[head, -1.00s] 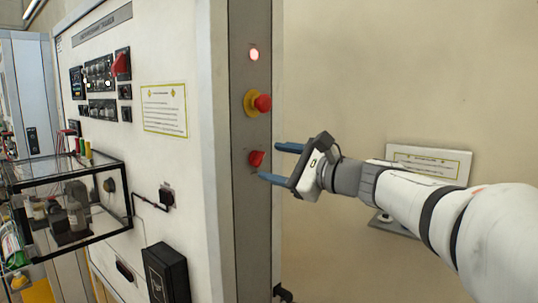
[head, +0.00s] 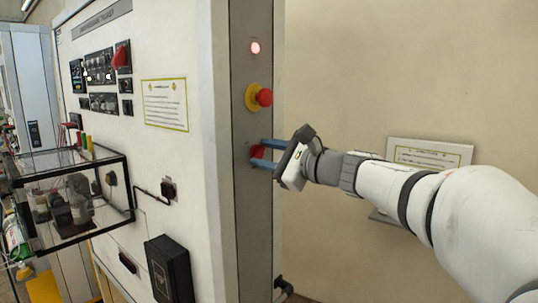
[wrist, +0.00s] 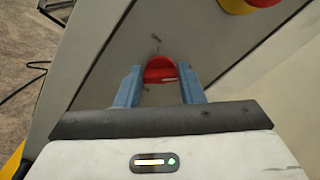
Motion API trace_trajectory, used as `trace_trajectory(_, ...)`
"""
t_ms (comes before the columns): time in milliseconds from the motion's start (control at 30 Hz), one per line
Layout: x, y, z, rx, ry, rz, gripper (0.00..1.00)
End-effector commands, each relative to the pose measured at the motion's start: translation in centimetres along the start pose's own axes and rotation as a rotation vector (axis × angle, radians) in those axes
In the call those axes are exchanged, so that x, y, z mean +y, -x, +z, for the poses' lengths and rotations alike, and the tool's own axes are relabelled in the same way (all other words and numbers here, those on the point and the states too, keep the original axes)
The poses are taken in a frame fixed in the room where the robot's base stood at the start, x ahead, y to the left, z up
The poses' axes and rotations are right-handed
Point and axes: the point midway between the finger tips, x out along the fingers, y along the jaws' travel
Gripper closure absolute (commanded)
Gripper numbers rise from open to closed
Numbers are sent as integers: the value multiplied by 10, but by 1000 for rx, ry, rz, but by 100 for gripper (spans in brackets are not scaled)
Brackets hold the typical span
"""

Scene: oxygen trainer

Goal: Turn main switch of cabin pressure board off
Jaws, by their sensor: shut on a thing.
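The red rotary main switch (head: 257,152) sits on the narrow grey side panel (head: 252,205) of the cabinet, below the emergency stop. My gripper (head: 264,152) is at the switch with its blue fingers on either side of it, shut on its red knob. The angle of the knob is hard to tell.
A red emergency stop button (head: 264,97) on a yellow base is just above my gripper. A glass box (head: 75,200) juts out at the left. The wall at the right has a sign (head: 430,153).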

Motion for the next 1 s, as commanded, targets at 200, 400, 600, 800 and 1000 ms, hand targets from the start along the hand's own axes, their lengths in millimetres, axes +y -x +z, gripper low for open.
trace_trajectory(200,0,1,-1,-1,1,2,88)
trace_trajectory(400,3,0,-2,-1,33,2,88)
trace_trajectory(600,7,-1,-5,-2,134,2,88)
trace_trajectory(800,9,-1,-6,-3,301,2,88)
trace_trajectory(1000,10,-1,-6,-4,493,3,88)
